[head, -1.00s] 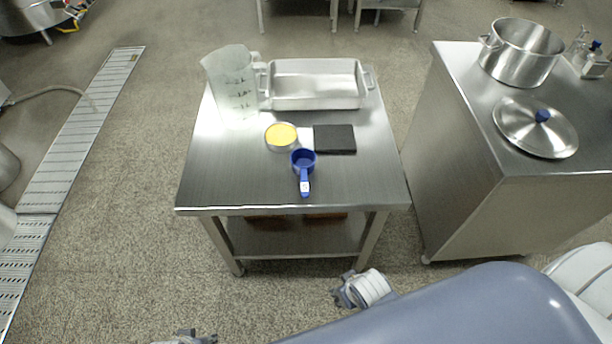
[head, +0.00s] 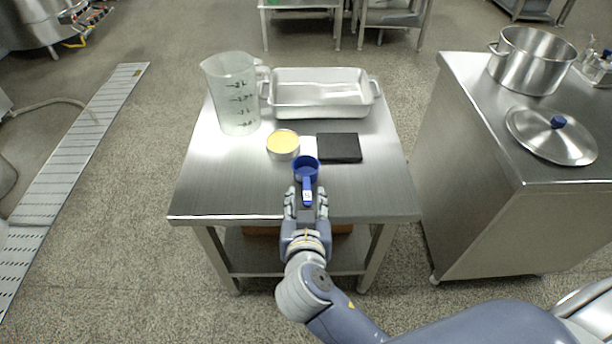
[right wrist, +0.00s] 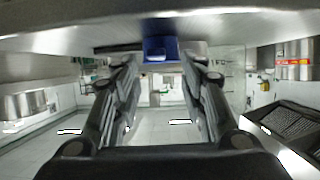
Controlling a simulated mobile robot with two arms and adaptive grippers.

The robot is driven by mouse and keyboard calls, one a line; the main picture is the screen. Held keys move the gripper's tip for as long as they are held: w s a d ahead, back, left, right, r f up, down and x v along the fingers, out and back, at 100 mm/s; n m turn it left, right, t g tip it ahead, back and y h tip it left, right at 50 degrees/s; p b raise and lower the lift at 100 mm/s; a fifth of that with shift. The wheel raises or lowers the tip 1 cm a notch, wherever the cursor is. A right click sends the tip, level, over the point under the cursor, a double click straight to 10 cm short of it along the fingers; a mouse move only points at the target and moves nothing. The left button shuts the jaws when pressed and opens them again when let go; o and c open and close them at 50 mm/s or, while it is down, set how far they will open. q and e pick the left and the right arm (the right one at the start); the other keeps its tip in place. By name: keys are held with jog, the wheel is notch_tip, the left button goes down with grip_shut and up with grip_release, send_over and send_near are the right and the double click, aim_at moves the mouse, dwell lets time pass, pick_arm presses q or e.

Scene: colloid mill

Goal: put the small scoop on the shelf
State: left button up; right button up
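The small blue scoop (head: 306,168) lies on the steel table, its handle toward the front edge. It also shows in the right wrist view (right wrist: 160,48), between and beyond the fingertips. My right gripper (head: 306,195) is at the table's front edge with its open fingers on either side of the scoop's handle. In the right wrist view, the fingers (right wrist: 160,70) are spread, with a clear gap between them. I cannot tell whether they touch the scoop. A lower shelf (head: 270,262) shows under the table, partly hidden by my arm. My left gripper is out of view.
Behind the scoop are a round tin of yellow contents (head: 283,144), a black slab (head: 339,148), a measuring jug (head: 233,95) and a steel pan (head: 320,112). A brown object (head: 262,231) is partly visible under the tabletop. A counter (head: 480,200) stands at right.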

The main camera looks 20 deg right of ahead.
aim_at(307, 187)
jog(key=x, duration=0.2)
jog(key=shift+w+d+f, duration=0.1)
jog(key=shift+w+f, duration=0.05)
jog(key=shift+w, duration=0.05)
jog(key=b+x, duration=0.1)
jog(key=x, duration=0.4)
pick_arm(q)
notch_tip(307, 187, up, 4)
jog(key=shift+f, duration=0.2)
pick_arm(e)
jog(key=shift+c, duration=0.5)
jog(key=shift+s, duration=0.1)
grip_shut()
